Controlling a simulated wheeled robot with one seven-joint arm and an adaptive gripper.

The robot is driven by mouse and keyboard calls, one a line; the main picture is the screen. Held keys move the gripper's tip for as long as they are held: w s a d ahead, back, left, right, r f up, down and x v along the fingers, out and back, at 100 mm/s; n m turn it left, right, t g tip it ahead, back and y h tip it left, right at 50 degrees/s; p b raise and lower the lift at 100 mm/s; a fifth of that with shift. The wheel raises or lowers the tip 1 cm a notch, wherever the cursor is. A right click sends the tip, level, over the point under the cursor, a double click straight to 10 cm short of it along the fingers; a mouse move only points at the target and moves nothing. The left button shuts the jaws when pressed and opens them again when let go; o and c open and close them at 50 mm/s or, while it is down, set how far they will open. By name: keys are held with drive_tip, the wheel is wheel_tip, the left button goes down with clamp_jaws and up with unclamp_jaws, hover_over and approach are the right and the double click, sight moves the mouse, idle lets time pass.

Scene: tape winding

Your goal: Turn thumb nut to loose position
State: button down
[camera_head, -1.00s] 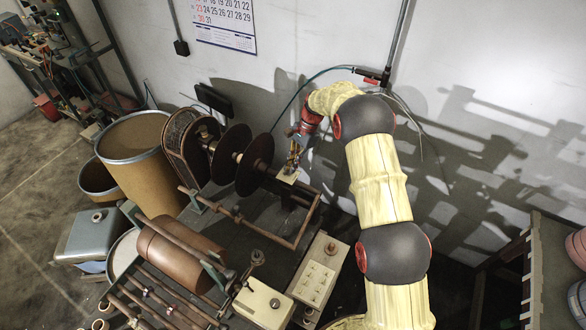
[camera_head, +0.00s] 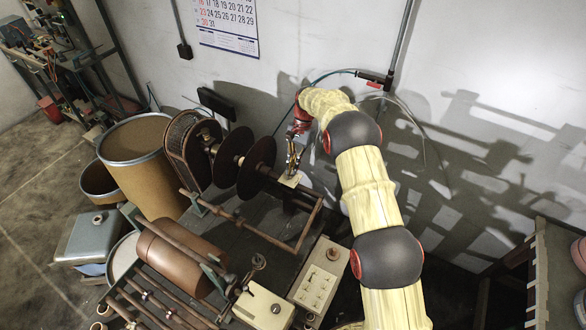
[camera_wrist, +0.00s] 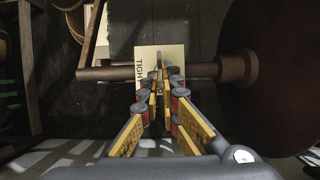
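The thumb nut (camera_wrist: 158,72) shows in the wrist view as a thin upright piece between my fingertips, in front of a cream plate (camera_wrist: 146,54). The plate carries dark letters reading "TIGH"; the rest of the label is hidden by my fingers. In the head view the plate (camera_head: 290,180) sits at the right end of the disc shaft, and the nut is too small to make out. My gripper (camera_wrist: 160,84) has its fingertips close together on either side of the nut, over the plate. Whether the pads touch the nut is unclear. It also shows in the head view (camera_head: 291,170).
Large dark discs (camera_head: 258,164) stand left of my gripper; one edge (camera_wrist: 277,80) fills the right of the wrist view. A brown rod (camera_wrist: 110,73) runs by the plate. The wall (camera_head: 320,40) is close behind. A white button box (camera_head: 320,277) stands in front.

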drive_tip(key=c, duration=2.1)
unclamp_jaws()
drive_tip(key=shift+o, duration=0.2)
drive_tip(key=v, duration=1.2)
drive_tip(key=shift+a, duration=0.1)
